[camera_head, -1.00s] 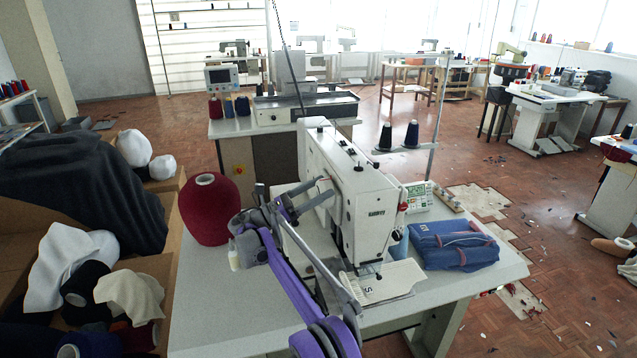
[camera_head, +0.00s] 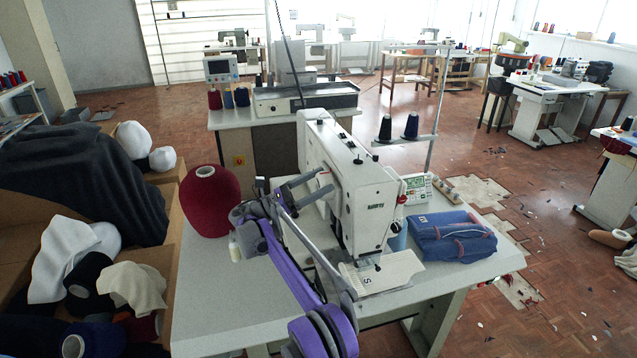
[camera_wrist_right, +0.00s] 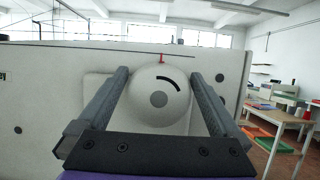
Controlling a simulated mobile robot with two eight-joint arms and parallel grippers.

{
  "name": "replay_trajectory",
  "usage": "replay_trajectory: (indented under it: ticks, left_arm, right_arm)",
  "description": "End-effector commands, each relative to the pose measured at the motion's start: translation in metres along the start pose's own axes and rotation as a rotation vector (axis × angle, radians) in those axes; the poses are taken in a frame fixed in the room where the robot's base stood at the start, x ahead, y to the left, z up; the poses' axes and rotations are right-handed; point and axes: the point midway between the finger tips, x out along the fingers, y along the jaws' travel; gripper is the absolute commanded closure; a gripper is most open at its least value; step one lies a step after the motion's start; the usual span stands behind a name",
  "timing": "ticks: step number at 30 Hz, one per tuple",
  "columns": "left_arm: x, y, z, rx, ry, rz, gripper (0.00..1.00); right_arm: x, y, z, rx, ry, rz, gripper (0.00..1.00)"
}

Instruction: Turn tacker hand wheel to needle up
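The tacker (camera_head: 352,182) is a white sewing machine on a pale table. Its hand wheel (camera_wrist_right: 160,112) is a round white knob with a grey centre and a black curved mark at its upper right, in the right wrist view. A small red pointer (camera_wrist_right: 161,58) stands just above it. My right gripper (camera_wrist_right: 157,73) is open, one finger on each side of the wheel; I cannot tell whether they touch it. In the head view my right gripper (camera_head: 308,188) is at the machine's left side, and the wheel cannot be made out there. My left gripper is not in view.
A red thread cone (camera_head: 208,203) stands left of my right wrist. A folded blue garment (camera_head: 452,238) lies right of the machine. White fabric (camera_head: 385,273) lies under the needle area. Thread spools (camera_head: 411,127) stand behind. Boxes with cones and cloth fill the left side.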

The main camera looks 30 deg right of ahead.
Motion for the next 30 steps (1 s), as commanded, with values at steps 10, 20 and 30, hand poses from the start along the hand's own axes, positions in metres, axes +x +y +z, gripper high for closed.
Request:
replay_trajectory:
  ticks: [10, 20, 30]
  left_arm:
    - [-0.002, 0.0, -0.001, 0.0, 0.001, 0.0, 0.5]
    - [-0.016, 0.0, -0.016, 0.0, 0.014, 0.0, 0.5]
    - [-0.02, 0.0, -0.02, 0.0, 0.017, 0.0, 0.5]
  right_arm:
    - [-0.044, 0.001, 0.001, 0.002, 0.0, 0.004, 0.0]
    - [-0.096, 0.001, 0.003, 0.003, 0.0, 0.001, 0.0]
    - [-0.108, 0.0, 0.0, 0.0, 0.0, 0.0, 0.0]
